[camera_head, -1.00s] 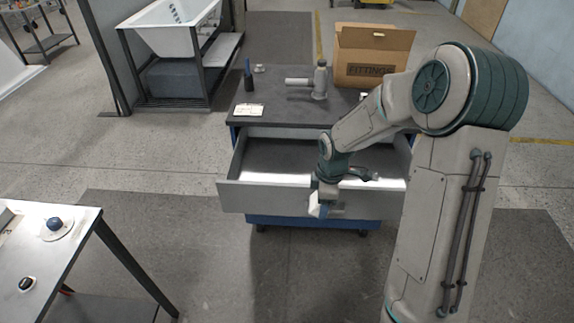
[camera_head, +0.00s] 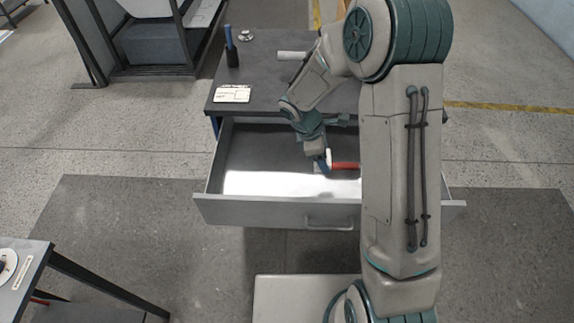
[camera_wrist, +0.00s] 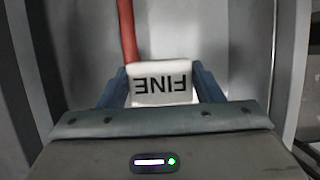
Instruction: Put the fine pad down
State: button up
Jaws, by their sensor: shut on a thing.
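The fine pad (camera_wrist: 163,84) is a white block marked FINE, which reads upside down in the wrist view. My gripper (camera_wrist: 162,76) is shut on it, with a blue finger on each side. In the head view my gripper (camera_head: 323,163) points down inside the open drawer (camera_head: 265,212), and a small white part of the pad (camera_head: 328,156) shows by the fingers. A red bar-shaped thing (camera_head: 345,165) lies beside the fingers in the drawer; it also shows behind the pad in the wrist view (camera_wrist: 127,30). I cannot tell whether the pad touches the drawer floor.
The cabinet top (camera_head: 270,75) carries a white card (camera_head: 232,94), a dark holder with a blue tool (camera_head: 231,55) and a grey cylinder part (camera_head: 291,55). The left of the drawer floor is clear. A side table (camera_head: 30,262) stands at the lower left.

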jog(key=shift+s+a, duration=0.1)
jog(key=shift+a, duration=0.05)
jog(key=shift+a+f, duration=0.1)
jog(key=shift+a, duration=0.1)
jog(key=w+a+f, duration=0.2)
jog(key=a, duration=0.1)
jog(key=w+a+f+p, duration=0.1)
jog(key=a+f, duration=0.1)
jog(key=a, duration=0.1)
jog(key=w+a+f, duration=0.2)
jog(key=a, duration=0.1)
jog(key=shift+w+a+f, duration=0.3)
jog(key=shift+a+f, duration=0.05)
jog(key=shift+f+p, duration=0.4)
jog(key=shift+f, duration=1.45)
jog(key=o, duration=0.9)
